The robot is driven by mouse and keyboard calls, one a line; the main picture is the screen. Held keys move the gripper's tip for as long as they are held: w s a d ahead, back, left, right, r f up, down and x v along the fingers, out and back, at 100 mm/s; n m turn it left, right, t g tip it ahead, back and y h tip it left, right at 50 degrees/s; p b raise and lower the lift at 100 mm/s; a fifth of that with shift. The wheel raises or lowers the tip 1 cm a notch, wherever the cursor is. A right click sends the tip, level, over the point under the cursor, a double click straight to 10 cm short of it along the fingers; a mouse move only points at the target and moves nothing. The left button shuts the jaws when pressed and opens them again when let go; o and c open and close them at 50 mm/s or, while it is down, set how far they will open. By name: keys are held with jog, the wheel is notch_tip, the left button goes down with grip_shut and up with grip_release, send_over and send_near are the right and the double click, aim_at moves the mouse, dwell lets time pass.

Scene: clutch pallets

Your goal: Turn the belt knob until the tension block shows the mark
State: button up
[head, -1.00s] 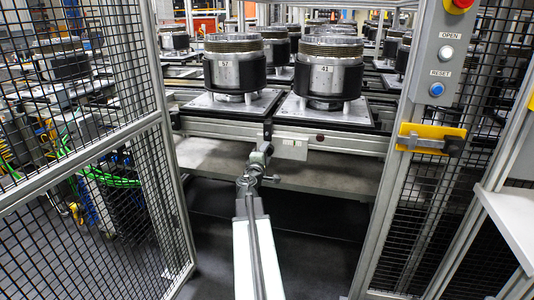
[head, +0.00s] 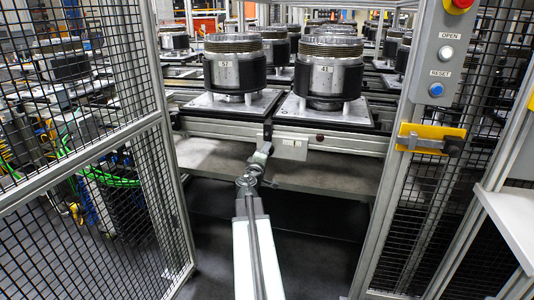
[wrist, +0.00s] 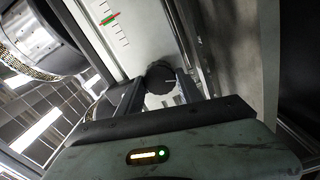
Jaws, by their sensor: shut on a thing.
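The belt knob (wrist: 160,80) is dark and round in the wrist view, between the two fingers of my gripper (wrist: 161,86). The fingers are shut on its sides. The tension block (wrist: 137,40) is a pale plate above the knob, with a row of dark scale ticks. A green mark (wrist: 109,18) and a red line show together near the top of this scale, touching or overlapping. In the head view the tension block (head: 291,147) is a small white box on the conveyor's front rail, and my gripper (head: 267,137) reaches its left end. The knob is hidden there.
Two pallets carry metal clutches labelled 57 (head: 235,68) and 41 (head: 328,72) above the rail. Mesh fence panels (head: 85,150) stand left and right. A post on the right holds OPEN and RESET buttons (head: 437,89) and a yellow latch (head: 431,138).

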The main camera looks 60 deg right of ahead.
jog(key=o, duration=1.4)
jog(key=shift+w+a, duration=0.1)
jog(key=shift+w, duration=0.05)
